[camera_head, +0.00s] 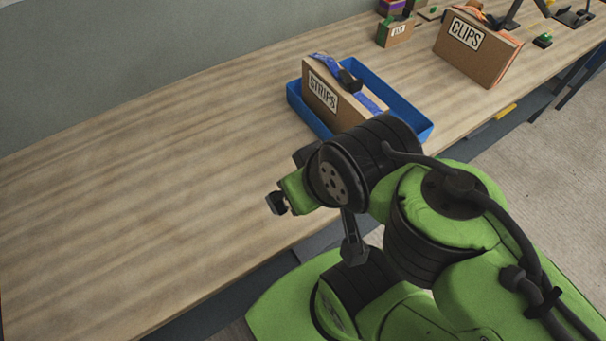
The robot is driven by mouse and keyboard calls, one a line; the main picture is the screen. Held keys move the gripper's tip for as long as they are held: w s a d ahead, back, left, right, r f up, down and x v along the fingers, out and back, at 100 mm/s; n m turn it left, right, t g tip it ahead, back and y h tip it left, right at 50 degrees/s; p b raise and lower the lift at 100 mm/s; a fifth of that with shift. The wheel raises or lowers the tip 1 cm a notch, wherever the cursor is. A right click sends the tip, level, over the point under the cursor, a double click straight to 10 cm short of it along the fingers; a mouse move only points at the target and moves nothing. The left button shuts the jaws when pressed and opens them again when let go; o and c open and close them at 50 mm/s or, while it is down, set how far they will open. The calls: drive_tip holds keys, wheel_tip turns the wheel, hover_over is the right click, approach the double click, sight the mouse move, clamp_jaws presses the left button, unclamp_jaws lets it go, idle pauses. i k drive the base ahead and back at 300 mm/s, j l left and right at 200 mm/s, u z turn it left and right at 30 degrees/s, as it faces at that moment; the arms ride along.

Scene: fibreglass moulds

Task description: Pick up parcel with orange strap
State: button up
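A brown cardboard parcel labelled CLIPS (478,52) stands on the wooden bench at the upper right. An orange strap shows along its top and right side. My gripper (277,203) is over the front part of the bench, left of and nearer than the parcel, well apart from it. Only a small dark end of the gripper shows beyond the green wrist. Its fingers are too small and partly hidden to tell their opening. No object shows at its end.
A blue tray (402,107) holds a STRIPS parcel (322,91) with a blue strap, between my gripper and the CLIPS parcel. A small box with a green strap (397,35) and black stands (510,14) are at the back. The left bench is clear.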

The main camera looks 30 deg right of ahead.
sight(466, 39)
drive_tip(key=k+z, duration=0.1)
drive_tip(key=z, duration=0.9)
drive_tip(key=k+z, duration=0.1)
drive_tip(key=z, duration=0.35)
drive_tip(key=l+z, duration=0.15)
drive_tip(key=z, duration=0.35)
drive_tip(key=i+l+u, duration=0.55)
drive_tip(key=u, duration=0.2)
drive_tip(key=i+l+u, duration=0.2)
drive_tip(key=l+u, duration=0.15)
drive_tip(key=i+l+u, duration=0.15)
drive_tip(key=l+u, duration=0.2)
drive_tip(key=l, duration=0.2)
drive_tip(key=l+u, duration=0.75)
drive_tip(key=l, duration=0.25)
drive_tip(key=l+u, duration=0.35)
drive_tip(key=l, duration=0.15)
